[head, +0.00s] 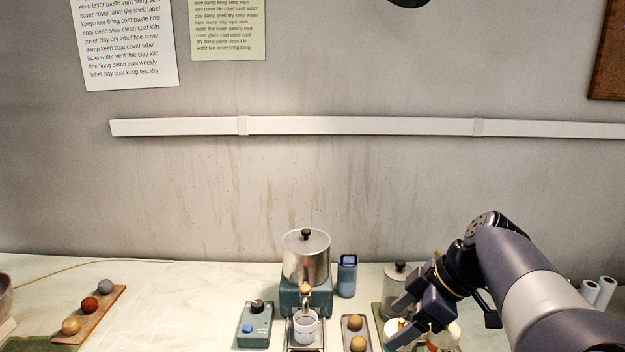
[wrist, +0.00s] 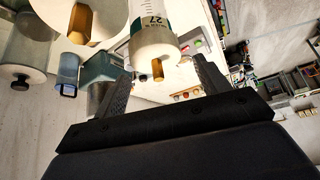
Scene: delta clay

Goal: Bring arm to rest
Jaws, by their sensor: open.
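My gripper (head: 396,322) is at the right side of the worktop, low among several containers, with its fingers pointing left. Its jaws are apart. In the wrist view the two dark fingers (wrist: 165,78) show with a gap between them. A white cylindrical container (wrist: 154,42) marked 27, with a dark green band, appears between or just beyond the fingertips; whether they touch it I cannot tell. In the head view a white and teal top (head: 393,328) shows by the fingers. My arm comes in from the right edge.
A lidded glass jar (head: 397,272) stands behind my gripper. White rolls (head: 605,290) lie far right.

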